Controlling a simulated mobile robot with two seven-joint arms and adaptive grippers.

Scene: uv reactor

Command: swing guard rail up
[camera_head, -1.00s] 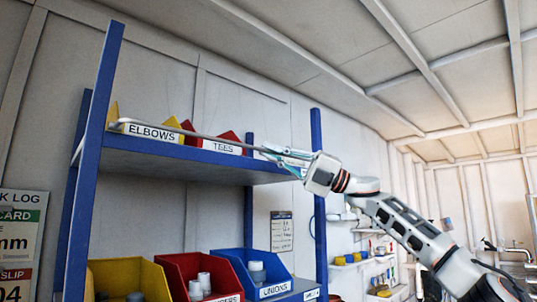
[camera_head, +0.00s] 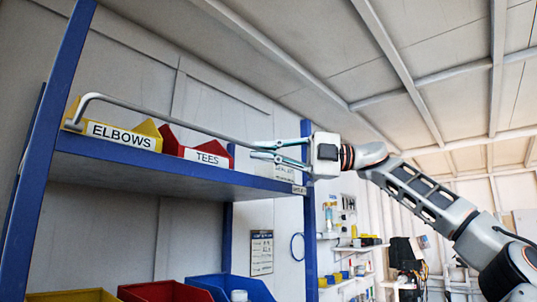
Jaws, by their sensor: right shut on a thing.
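The guard rail (camera_head: 185,120) is a thin grey bar along the front of the blue upper shelf. At its left end it bends down to the shelf near the yellow bin. Its long part slants down to the right, above the bin labels. My right gripper (camera_head: 276,151) is at the right end of the rail, shut on it, with its teal fingers pointing left. The exact grip on the bar is small and partly hidden by the fingers. My left gripper is not in view.
The upper shelf (camera_head: 165,170) holds a yellow ELBOWS bin (camera_head: 145,128) and a red TEES bin (camera_head: 170,141) behind the rail. A blue post (camera_head: 45,140) stands at left. More bins (camera_head: 165,291) sit below. Space above the shelf is clear.

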